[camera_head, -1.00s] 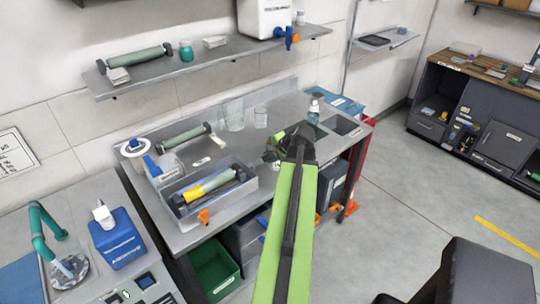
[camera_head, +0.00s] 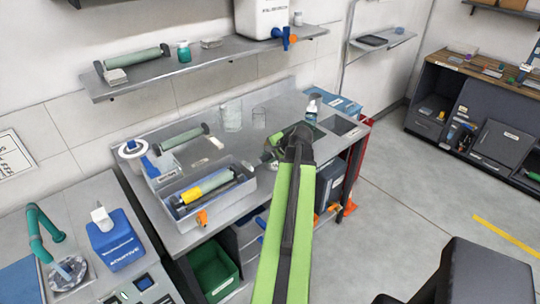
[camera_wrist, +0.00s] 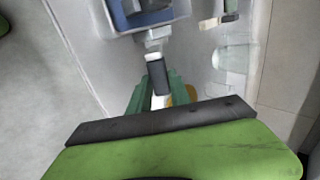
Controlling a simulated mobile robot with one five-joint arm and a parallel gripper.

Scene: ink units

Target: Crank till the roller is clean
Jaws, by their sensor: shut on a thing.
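A roller (camera_head: 212,184) lies in a grey open tray (camera_head: 236,204) on the bench. It is pale green with a yellow stretch on its left part. My gripper (camera_head: 270,150) is at the right of the tray, past its right end. In the wrist view, my green fingers (camera_wrist: 157,98) are shut around a dark handle with a pale stem (camera_wrist: 157,76). It looks like the crank handle, in line with a fitting on the tray's end (camera_wrist: 150,34). Part of the handle is hidden by my gripper, and the roller's underside is not visible.
Clear beakers (camera_head: 233,115) stand behind the tray. Another roller (camera_head: 180,138) and a white-and-blue tape dispenser (camera_head: 134,149) are at the bench's back left. An orange tap (camera_head: 203,218) sticks out at the tray's front. A small bottle (camera_head: 312,106) stands beyond my gripper.

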